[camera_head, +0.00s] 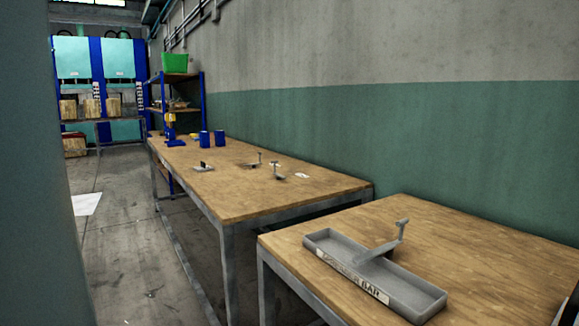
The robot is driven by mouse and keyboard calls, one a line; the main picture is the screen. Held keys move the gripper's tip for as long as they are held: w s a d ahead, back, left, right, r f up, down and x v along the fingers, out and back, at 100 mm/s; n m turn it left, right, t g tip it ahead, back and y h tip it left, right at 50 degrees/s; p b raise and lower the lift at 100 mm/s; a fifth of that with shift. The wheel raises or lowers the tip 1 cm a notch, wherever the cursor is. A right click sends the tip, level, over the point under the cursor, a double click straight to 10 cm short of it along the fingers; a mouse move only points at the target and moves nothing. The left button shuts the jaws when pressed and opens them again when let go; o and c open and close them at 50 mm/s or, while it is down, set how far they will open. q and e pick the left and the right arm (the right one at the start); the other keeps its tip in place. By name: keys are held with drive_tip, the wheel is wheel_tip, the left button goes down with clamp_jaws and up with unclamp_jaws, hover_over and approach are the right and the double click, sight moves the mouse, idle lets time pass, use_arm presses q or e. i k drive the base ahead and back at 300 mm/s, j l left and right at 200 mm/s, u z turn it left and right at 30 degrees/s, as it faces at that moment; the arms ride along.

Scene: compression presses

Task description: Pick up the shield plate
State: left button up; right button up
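I cannot tell for certain which thing is the shield plate. A long grey tray (421,296) with a white label, of which "BAR" can be read, lies on the near table. A grey bracket-like part (401,231) with a raised end rests across it. On the far table are a small pale plate-like piece with a dark upright (203,167) and two small grey parts with upright posts, one farther (258,159) and one nearer (277,172). Neither gripper can be made out in the head view.
The near wooden table (480,245) and far wooden table (235,205) stand along the green-grey wall. Two blue cylinders (220,138) stand on the far table. A blue shelf (203,95) holds a green bin (175,63). Floor (130,235) is mostly open at left.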

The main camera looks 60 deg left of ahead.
sight(203, 168)
drive_tip(key=j+u, duration=0.1)
drive_tip(key=u, duration=2.45)
drive_tip(key=i+j+u, duration=0.35)
drive_tip(key=i, duration=0.5)
drive_tip(key=i+u, duration=0.3)
drive_tip(key=i, duration=0.55)
drive_tip(key=i+j+z, duration=0.1)
drive_tip(key=i+z, duration=0.25)
drive_tip(key=i, duration=0.15)
drive_tip(key=i+j+z, duration=0.3)
drive_tip(key=i, duration=0.2)
drive_tip(key=i+j+z, duration=0.35)
drive_tip(key=i, duration=0.15)
drive_tip(key=l, duration=0.1)
